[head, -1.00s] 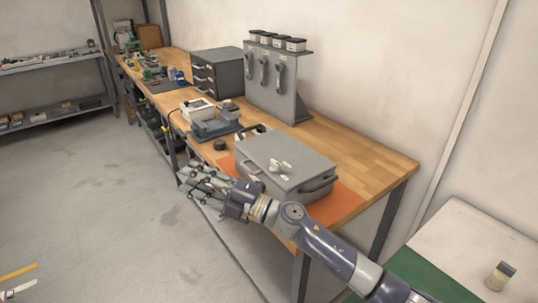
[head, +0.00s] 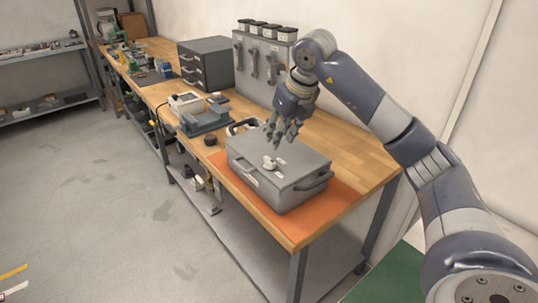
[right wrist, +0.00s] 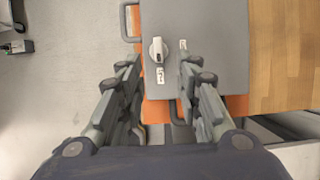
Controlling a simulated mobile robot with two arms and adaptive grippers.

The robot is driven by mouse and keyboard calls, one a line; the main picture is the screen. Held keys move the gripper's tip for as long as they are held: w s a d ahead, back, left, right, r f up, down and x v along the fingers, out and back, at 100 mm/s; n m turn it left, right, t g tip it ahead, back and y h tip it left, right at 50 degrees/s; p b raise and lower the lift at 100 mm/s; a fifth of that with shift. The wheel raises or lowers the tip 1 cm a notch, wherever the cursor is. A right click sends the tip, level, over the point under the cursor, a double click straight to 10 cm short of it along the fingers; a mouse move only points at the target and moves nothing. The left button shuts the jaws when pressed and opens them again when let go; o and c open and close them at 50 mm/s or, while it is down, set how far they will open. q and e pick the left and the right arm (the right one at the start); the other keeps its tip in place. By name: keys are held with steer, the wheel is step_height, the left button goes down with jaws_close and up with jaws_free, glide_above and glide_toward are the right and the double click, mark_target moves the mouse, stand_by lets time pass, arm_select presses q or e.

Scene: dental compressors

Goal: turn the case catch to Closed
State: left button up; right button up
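The grey case (head: 300,187) lies on an orange mat (head: 318,217) at the near end of the wooden bench. Its catch (head: 269,162) is a small white knob on the lid. In the right wrist view the catch (right wrist: 157,50) has its handle lengthwise in the picture. One white label (right wrist: 160,76) is below it and another (right wrist: 183,45) to its right; I cannot read them for sure. My right gripper (head: 281,136) points down above the lid, open and empty. In the right wrist view its fingers (right wrist: 158,68) spread either side of the catch's line, apart from it. My left gripper is out of view.
A grey-blue device (head: 204,118) and a small dark round item (head: 210,140) stand left of the case. A dark drawer cabinet (head: 205,65) and a grey panel with hanging tools (head: 258,68) stand behind. Bare bench (head: 355,155) lies right of the case.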

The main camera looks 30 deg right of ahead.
mark_target(270, 159)
steer(key=p+x, duration=0.1)
steer(key=x, duration=0.9)
steer(key=shift+a+f, duration=0.1)
jaws_close()
